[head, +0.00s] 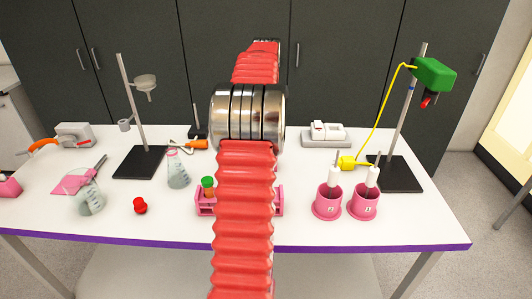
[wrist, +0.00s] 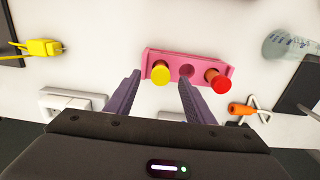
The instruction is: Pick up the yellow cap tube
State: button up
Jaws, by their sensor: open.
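The yellow cap tube (wrist: 161,74) stands at the left end of a pink rack (wrist: 188,60) in the wrist view. My gripper (wrist: 159,82) is open, its two purple-grey fingers on either side of the yellow cap in the picture. Nothing is between the fingers that I can see as held; the height gap to the cap is unclear. The rack (head: 205,210) also shows in the head view, mostly hidden behind my red arm, and the yellow cap is hidden there.
A red-capped tube (wrist: 217,80) stands at the rack's right end, with an empty hole between. Two pink holders (head: 328,205) stand to the right. A flask (head: 178,170), a stand base (head: 140,162) and a red cap (head: 140,205) are on the left.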

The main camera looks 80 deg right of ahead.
jog(key=shift+w+d+f, duration=0.1)
jog(key=shift+f, duration=2.5)
jog(key=shift+c, duration=0.4)
jog(key=c, duration=1.1)
